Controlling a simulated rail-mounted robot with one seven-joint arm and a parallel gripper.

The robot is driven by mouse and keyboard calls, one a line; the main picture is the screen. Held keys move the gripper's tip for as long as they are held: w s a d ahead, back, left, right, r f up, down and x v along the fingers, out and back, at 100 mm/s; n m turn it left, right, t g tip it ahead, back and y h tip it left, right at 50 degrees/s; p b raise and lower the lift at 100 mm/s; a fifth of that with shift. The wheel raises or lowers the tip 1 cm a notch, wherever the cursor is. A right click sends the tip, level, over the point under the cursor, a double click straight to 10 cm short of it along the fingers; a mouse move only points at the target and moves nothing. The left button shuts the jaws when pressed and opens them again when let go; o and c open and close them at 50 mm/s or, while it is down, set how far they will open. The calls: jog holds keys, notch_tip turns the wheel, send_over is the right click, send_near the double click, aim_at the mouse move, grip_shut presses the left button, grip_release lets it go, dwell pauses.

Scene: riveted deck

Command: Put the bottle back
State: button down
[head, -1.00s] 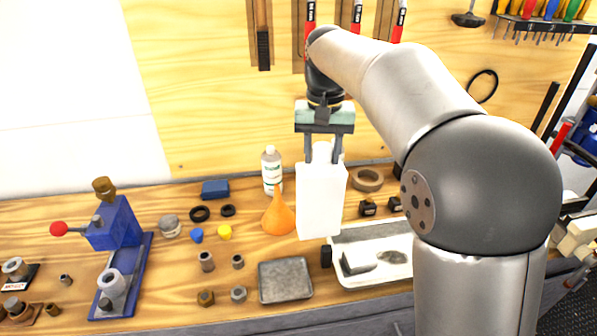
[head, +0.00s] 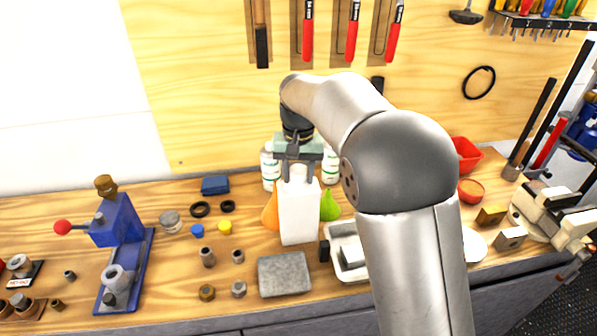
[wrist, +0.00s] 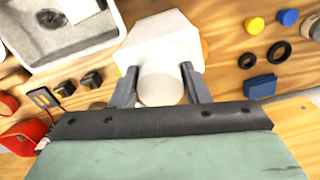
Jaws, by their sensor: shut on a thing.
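The white bottle (head: 299,215) is plain and boxy, with a narrow neck. It is upright in the middle of the workbench in the head view. My gripper (head: 298,173) comes down from above and is shut on the neck of the bottle. In the wrist view the two fingers of my gripper (wrist: 159,70) lie on either side of the round cap, and the bottle's body (wrist: 165,40) shows beyond it. I cannot tell whether its base touches the bench.
An orange funnel (head: 269,213) and a green funnel (head: 330,207) flank the bottle just behind it. Two labelled bottles (head: 269,168) (head: 331,167) stand farther back. A blue press (head: 122,230) stands left.

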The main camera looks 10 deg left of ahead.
jog(key=shift+f, duration=0.1)
jog(key=c, duration=0.8)
grip_release()
